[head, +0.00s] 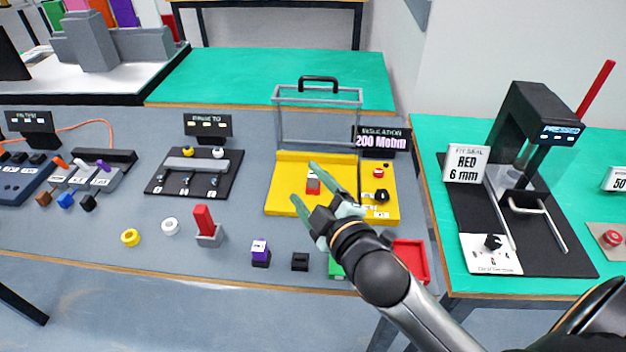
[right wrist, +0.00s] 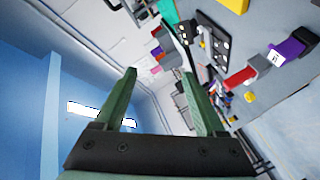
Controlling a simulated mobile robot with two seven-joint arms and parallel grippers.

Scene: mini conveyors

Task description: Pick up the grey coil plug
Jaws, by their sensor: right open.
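A grey block with an upright red piece (head: 207,235) stands near the front of the grey table. It also shows in the right wrist view as a red and grey block (right wrist: 258,64). A small grey piece with a red top (head: 312,186) sits on the yellow insulation tester (head: 285,200). I cannot tell for sure which of these is the grey coil plug. My right gripper (head: 304,182) is open and empty, with its fingers over the left part of the tester in the head view; it also shows in the right wrist view (right wrist: 158,73). My left gripper is out of view.
Along the front stand a yellow ring (head: 130,238), a white ring (head: 170,226), a purple block (head: 260,250) and a black block (head: 300,262). A raised clear-sided cover (head: 318,95) stands behind the tester. A red tray (head: 412,258) is partly behind my right arm.

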